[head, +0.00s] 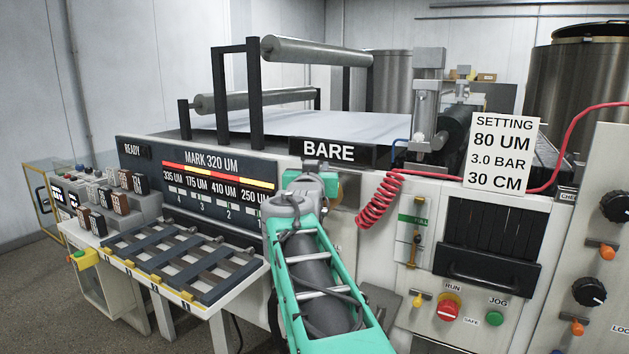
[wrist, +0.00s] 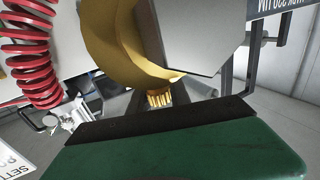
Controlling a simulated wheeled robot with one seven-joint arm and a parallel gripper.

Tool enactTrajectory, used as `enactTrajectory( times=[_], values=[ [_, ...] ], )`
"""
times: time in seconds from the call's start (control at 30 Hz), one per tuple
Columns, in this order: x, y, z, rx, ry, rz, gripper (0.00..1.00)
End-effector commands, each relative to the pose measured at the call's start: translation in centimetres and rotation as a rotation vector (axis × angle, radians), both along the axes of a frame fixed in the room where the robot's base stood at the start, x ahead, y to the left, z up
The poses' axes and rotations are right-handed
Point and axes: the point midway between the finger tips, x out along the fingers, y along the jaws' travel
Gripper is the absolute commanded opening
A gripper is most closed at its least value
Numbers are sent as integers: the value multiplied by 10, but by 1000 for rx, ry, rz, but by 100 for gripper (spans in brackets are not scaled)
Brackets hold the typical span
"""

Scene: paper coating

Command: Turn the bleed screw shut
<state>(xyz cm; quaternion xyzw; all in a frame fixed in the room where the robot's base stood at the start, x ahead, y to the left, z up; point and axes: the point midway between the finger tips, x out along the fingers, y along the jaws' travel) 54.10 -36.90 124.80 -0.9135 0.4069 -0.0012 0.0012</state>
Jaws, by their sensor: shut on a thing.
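A small ridged brass part (wrist: 160,98), which looks like the bleed screw, shows in the wrist view just beyond the black pad of a green finger. A curved yellow-brass body (wrist: 112,42) is directly behind it, with a grey block to its right. My gripper (head: 325,182) is at the machine front below the BARE sign in the head view. It is shut on the screw, whose gripped part is mostly hidden by the near finger. The screw's turn angle cannot be read. My arm hides this spot in the head view.
A coiled red hose (head: 378,202) hangs close to the right of my gripper; it also fills the left of the wrist view (wrist: 30,60). The BARE sign (head: 332,151) is just above. A setting card (head: 501,152) and the run and jog buttons are further right.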

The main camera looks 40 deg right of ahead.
Motion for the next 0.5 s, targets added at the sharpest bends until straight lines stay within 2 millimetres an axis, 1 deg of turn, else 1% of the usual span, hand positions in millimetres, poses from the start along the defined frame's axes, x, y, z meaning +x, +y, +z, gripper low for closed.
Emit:
enactTrajectory(
  times=[0.03, 0.5],
  values=[
    [4, 3, -4, 0, 1, -33, 0],
    [-8, -6, 2, 1, 6, -471, 0]
  ],
)
